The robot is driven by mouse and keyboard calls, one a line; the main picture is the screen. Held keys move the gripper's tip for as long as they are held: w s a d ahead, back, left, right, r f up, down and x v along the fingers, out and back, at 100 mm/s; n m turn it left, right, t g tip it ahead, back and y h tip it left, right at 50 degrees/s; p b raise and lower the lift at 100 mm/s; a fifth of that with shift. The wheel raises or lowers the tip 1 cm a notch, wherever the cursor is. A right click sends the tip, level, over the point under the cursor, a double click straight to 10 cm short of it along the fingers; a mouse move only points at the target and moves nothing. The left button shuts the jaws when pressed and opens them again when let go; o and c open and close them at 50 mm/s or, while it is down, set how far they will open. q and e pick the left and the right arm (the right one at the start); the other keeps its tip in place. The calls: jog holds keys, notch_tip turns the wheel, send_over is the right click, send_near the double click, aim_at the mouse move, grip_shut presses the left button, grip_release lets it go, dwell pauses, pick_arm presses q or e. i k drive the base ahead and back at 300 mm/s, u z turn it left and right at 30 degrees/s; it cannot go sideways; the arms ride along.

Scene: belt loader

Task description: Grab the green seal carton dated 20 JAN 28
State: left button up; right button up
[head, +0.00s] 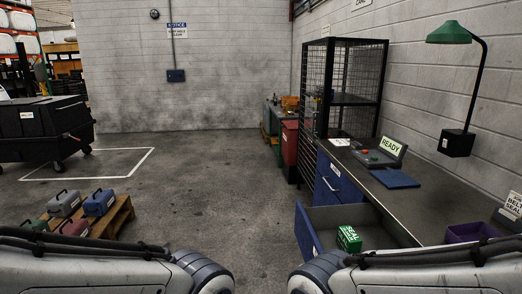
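A green carton (348,239) with white "SEAL" lettering sits inside an open drawer (307,237) at the lower right. Its date is too small to read. The drawer is pulled out from a blue cabinet (332,193) under the workbench. My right arm crosses the bottom right and hides the near part of the drawer. My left arm crosses the bottom left. Neither gripper shows, so I cannot see what they hold.
The dark workbench (405,212) carries a "READY" sign (391,146), a blue folder-like item (395,178) and a purple bin (470,232). A black mesh cage (340,90) stands behind. Toolboxes (99,202) sit on a pallet at left. Middle floor is clear.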

aim_at(348, 240)
jog(key=u, duration=1.4)
jog(key=k, duration=1.15)
jog(key=z, duration=1.65)
jog(key=i, duration=0.5)
jog(key=z, duration=0.05)
